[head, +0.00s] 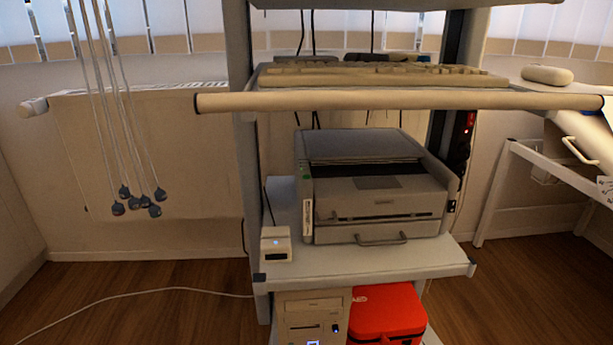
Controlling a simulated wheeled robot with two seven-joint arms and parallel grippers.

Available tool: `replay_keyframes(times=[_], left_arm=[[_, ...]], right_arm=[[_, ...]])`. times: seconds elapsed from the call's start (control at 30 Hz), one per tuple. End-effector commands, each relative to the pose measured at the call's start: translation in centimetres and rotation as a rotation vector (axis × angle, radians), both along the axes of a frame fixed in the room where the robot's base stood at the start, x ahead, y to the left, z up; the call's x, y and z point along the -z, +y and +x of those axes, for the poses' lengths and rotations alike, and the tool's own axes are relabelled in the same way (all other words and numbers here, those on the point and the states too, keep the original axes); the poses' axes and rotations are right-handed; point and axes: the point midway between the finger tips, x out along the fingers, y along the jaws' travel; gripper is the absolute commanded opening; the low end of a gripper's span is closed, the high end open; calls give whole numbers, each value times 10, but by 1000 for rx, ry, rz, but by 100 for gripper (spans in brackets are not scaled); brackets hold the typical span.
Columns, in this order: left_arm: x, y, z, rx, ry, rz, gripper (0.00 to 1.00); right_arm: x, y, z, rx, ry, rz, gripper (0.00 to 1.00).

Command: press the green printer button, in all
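The printer (372,190) is a grey-white box with a dark top opening and a drawer handle at its lower front. It stands on the middle shelf of a cart. A small green spot, which looks like the green button (306,178), is at the upper left of its front. Nothing covers it. Neither of my grippers is in the head view, so I cannot see how they stand.
A small white device (276,244) stands left of the printer on the shelf (365,262). Above, a keyboard shelf with a round front bar (400,101) juts out. A red case (387,312) and a computer are below. Cords hang at left.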

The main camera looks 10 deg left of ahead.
Motion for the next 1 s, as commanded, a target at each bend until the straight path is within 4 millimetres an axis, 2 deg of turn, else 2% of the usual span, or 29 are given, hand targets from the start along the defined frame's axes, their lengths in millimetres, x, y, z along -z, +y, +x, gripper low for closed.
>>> replay_keyframes(times=[0.57,1.0], left_arm=[[-3,0,-10,0,16,1,0],[-1,0,-4,1,7,0,0]], right_arm=[[-1,-7,0,-7,1,-10,0],[0,-5,0,-5,0,-7,0]])
